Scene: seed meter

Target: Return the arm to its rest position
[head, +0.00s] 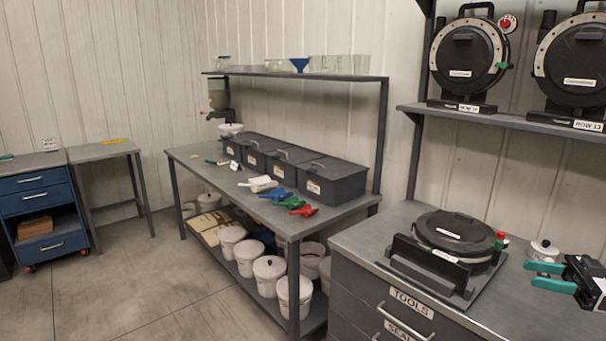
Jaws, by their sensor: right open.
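My right gripper (531,274) comes in at the right edge with its teal fingers apart, open and empty. It appears over the right end of the drawer bench (375,236), in front of a small white lidded jar (543,251), with a gap between the fingers. A black round seed meter (453,232) lies in a dark stand on that bench, left of the gripper and apart from it. A green and red part shows at the meter's right side. My left gripper is not in view.
A wall shelf (520,120) above holds two more seed meters (467,58). To the left, a workbench (190,153) carries grey lidded bins (332,181) and coloured scoops (277,196), with white buckets (270,275) below. The floor at left is clear.

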